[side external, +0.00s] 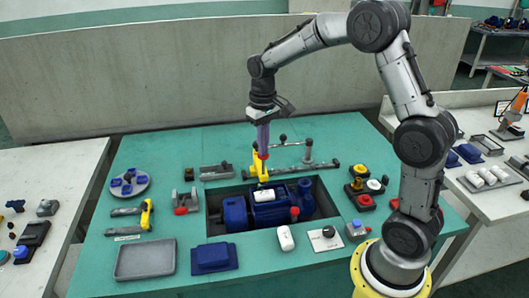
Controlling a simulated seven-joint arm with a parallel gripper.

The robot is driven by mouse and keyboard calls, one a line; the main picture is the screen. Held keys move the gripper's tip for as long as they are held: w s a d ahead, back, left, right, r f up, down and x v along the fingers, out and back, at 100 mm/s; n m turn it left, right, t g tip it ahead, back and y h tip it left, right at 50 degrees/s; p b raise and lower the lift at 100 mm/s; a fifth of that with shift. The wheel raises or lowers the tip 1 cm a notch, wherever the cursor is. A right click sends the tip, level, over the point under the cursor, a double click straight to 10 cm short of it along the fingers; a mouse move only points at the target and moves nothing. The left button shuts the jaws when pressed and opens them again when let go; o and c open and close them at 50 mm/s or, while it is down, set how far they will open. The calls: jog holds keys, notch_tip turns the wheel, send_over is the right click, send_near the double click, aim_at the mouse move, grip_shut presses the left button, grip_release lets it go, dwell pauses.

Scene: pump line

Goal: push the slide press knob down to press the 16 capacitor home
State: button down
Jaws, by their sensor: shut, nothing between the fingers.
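My gripper (263,147) points straight down over the recessed bay, its fingers together and empty. Its tip is right at a small red knob (263,155) on top of the yellow slide press (258,168); whether they touch I cannot tell. The press stands at the back edge of the bay, above the blue pump (270,211). A white capacitor (264,195) lies on top of the pump, just in front of the press foot. Its number is too small to read, and how deep it sits I cannot tell.
A second yellow tool (146,216) stands at the left. A grey tray (145,259), a blue block (213,257) and a white piece (285,238) lie at the front. A rail with upright posts (308,152) is at the back. Red and yellow buttons (364,201) are at the right.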

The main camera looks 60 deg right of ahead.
jog(key=shift+f, duration=1.4)
dwell(1.2)
jog(key=shift+r, duration=0.1)
jog(key=shift+r, duration=4.3)
